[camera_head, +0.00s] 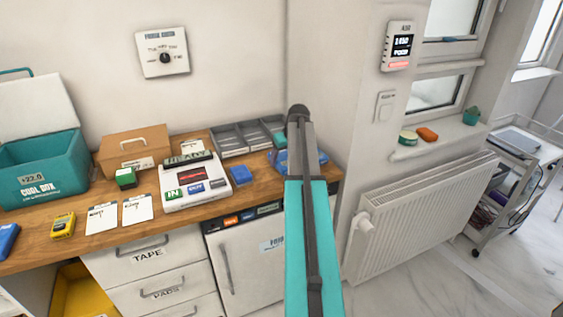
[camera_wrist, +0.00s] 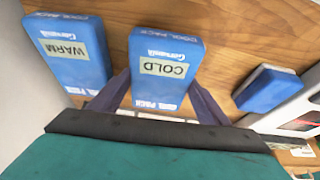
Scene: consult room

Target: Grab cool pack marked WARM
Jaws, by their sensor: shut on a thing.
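In the wrist view, a blue cool pack labelled WARM (camera_wrist: 75,75) lies at the left on the wooden worktop. To its right is a second blue cool pack labelled COLD (camera_wrist: 165,95). My gripper (camera_wrist: 164,84) has its two dark fingers on either side of the COLD pack and is shut on it. The WARM pack is outside the fingers, apart from the left one. In the head view, blue packs (camera_head: 282,161) show beside my arm, which hides my gripper's fingers and their labels.
Another blue block (camera_wrist: 267,90) lies to the right, beside a white device (camera_head: 196,186). Grey bins (camera_head: 233,139) stand behind. A teal cool box (camera_head: 40,170), a brown case (camera_head: 134,149) and cards (camera_head: 138,209) occupy the left. A radiator (camera_head: 420,213) is right of the counter.

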